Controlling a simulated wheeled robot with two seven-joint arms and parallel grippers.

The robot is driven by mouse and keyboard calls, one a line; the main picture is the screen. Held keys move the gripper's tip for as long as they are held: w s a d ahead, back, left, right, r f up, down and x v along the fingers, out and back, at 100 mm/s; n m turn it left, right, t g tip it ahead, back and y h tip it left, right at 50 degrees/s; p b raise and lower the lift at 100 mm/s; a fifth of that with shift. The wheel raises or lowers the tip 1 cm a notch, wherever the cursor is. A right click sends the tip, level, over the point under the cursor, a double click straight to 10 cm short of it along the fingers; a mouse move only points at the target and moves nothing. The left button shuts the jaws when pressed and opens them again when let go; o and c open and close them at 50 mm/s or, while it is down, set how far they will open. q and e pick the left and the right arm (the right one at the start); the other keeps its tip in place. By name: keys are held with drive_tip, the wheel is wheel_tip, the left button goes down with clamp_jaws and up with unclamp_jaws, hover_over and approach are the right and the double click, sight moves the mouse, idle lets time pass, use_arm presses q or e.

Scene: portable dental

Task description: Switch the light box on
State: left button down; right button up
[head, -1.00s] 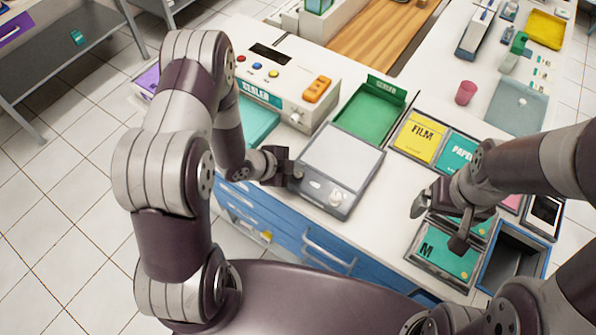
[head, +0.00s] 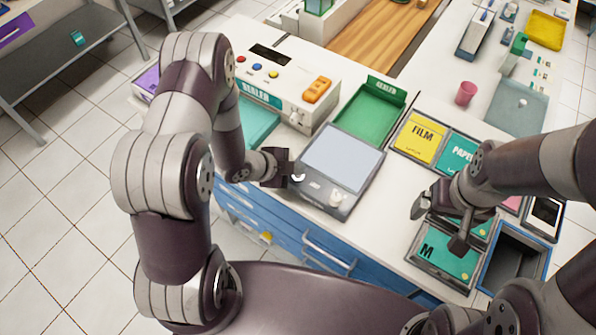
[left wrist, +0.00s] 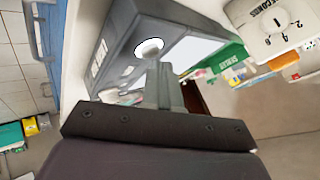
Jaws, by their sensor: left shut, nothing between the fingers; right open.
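The light box (head: 318,196) is a dark grey box on the bench. Its top panel (head: 342,158) looks pale bluish white and bright. On its front strip are a white knob (head: 336,198) and, at the left end, a round button (head: 298,178) that shows bright white. My left gripper (head: 290,172) is shut and empty, with its tips at the button. My right gripper (head: 436,222) is open and empty above the green M tray.
A sealer (head: 285,90) stands behind the light box, with a green tray (head: 372,108) beside it. Yellow FILM (head: 420,138) and teal PAPER (head: 456,152) trays lie to the right. The green M tray (head: 448,262) and a dark open bin (head: 515,262) are at the front right.

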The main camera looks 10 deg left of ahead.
sight(295, 176)
use_arm(q)
drive_tip(key=shift+r, duration=0.15)
wheel_tip(295, 176, up, 6)
drive_tip(key=p, duration=0.5)
drive_tip(key=c, duration=1.8)
unclamp_jaws()
